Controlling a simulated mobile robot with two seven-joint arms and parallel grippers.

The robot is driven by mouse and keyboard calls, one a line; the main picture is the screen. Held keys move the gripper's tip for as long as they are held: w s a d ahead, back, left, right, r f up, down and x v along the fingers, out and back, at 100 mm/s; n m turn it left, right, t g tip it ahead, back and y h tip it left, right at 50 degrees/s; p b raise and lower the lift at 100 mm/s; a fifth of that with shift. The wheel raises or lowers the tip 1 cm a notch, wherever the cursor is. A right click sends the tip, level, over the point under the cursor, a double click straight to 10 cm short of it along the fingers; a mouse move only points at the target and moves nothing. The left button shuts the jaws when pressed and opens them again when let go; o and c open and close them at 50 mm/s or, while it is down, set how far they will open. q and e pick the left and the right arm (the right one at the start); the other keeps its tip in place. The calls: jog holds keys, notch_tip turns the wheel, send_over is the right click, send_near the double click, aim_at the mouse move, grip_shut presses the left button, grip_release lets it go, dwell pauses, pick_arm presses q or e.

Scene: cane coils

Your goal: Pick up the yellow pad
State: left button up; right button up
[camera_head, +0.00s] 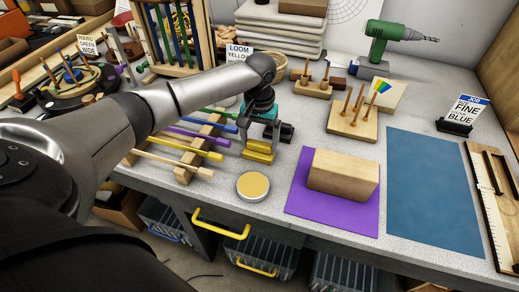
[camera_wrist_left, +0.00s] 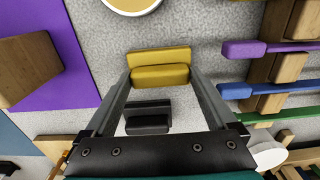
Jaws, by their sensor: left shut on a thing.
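The yellow pad (camera_head: 257,157) is a small block with two stepped parts, near the middle of the grey bench. In the left wrist view the yellow pad (camera_wrist_left: 160,75) sits between the fingertips. My left gripper (camera_head: 259,142) reaches down from above and is shut on it; the fingers also show in the left wrist view (camera_wrist_left: 160,84), one at each end of the pad. I cannot tell whether the pad is clear of the bench. My right gripper is not in view.
A similar black pad (camera_head: 285,133) lies just behind the yellow one. A round yellow-topped tin (camera_head: 253,186) is in front. Coloured rods on a wooden rack (camera_head: 185,158) lie left. A wooden block (camera_head: 343,175) on a purple mat (camera_head: 305,215) stands right, beside a blue mat (camera_head: 430,190).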

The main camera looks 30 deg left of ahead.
aim_at(260, 143)
pick_arm(q)
jog(key=c, duration=0.4)
jog(key=shift+r, duration=0.15)
notch_tip(260, 143, up, 20)
jog(key=p, duration=0.4)
jog(key=shift+p, duration=0.35)
